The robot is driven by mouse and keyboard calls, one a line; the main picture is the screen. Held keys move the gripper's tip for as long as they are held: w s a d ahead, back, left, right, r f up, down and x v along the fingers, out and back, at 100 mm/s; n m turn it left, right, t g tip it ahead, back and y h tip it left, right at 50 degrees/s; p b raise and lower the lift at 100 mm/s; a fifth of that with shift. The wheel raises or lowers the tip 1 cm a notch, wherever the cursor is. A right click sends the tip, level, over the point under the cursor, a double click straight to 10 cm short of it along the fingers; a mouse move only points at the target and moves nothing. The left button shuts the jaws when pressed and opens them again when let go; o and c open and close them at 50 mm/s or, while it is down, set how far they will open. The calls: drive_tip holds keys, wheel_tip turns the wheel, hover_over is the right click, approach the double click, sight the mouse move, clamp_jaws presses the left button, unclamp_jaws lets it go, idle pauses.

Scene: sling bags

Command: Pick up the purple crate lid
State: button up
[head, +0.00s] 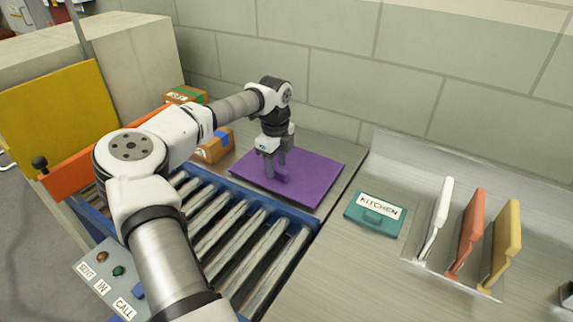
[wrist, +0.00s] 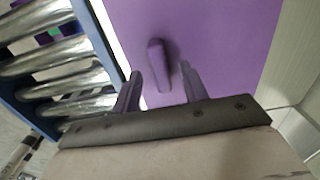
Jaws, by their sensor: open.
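The purple crate lid (head: 310,175) lies flat on the counter beside the roller conveyor in the head view. It also fills the upper middle of the wrist view (wrist: 225,40). A raised purple handle (wrist: 157,65) stands on it. My gripper (head: 275,176) points down over the lid at the handle. In the wrist view my gripper (wrist: 160,85) is open, with one finger on each side of the handle's near end. I cannot tell whether the fingers touch the handle or the lid. My gripper partly hides the handle in the head view.
The roller conveyor (head: 225,216) with blue rails runs along the lid's front left. Cardboard boxes (head: 216,146) sit behind it. A teal lid labelled KITCHEN (head: 375,222) lies to the right, near upright white, orange and yellow boards (head: 502,245). A block wall (head: 320,70) stands behind.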

drive_tip(key=shift+f, duration=0.65)
clamp_jaws()
wheel_tip(320, 180, up, 20)
drive_tip(key=b, duration=0.4)
drive_tip(key=shift+s+d+f, duration=0.1)
drive_tip(key=shift+f, duration=0.15)
